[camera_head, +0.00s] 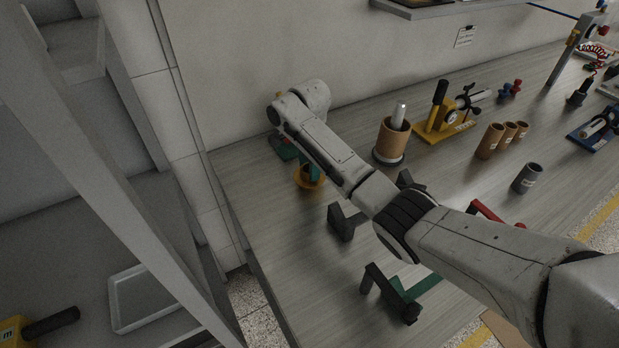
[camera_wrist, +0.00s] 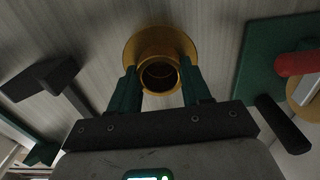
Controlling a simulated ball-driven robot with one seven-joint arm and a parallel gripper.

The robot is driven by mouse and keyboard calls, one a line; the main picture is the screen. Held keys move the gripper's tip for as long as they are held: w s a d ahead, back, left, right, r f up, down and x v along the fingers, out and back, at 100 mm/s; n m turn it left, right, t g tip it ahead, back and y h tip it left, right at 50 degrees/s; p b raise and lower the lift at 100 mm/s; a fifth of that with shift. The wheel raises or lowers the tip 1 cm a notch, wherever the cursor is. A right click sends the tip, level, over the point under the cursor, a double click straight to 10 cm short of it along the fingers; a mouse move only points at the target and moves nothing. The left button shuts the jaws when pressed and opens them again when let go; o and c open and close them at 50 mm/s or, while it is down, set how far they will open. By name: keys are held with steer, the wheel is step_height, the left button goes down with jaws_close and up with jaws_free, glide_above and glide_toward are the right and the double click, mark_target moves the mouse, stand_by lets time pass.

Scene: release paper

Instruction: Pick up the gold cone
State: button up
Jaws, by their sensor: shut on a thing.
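The gold cone (camera_wrist: 161,50) is a hollow piece with a wide flange and a round opening facing the wrist camera. In the head view the gold cone (camera_head: 308,183) shows partly below my arm's end, at the table's left part. My gripper (camera_wrist: 160,82) has its green fingers on both sides of the cone's neck and is shut on it. In the head view my gripper (camera_head: 314,172) is mostly hidden by my arm. I cannot tell whether the flange touches the table.
The grey table (camera_head: 245,190) carries a green-based piece (camera_head: 283,147) just behind the cone. A dark block (camera_head: 342,221) and a green-and-black stand (camera_head: 405,293) lie nearer the front. A brown cup with a pale rod (camera_head: 390,142) stands right of my arm. Several brown cylinders (camera_head: 490,141) stand farther right.

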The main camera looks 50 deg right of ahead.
steer(key=shift+c, duration=0.8)
steer(key=shift+r, duration=0.15)
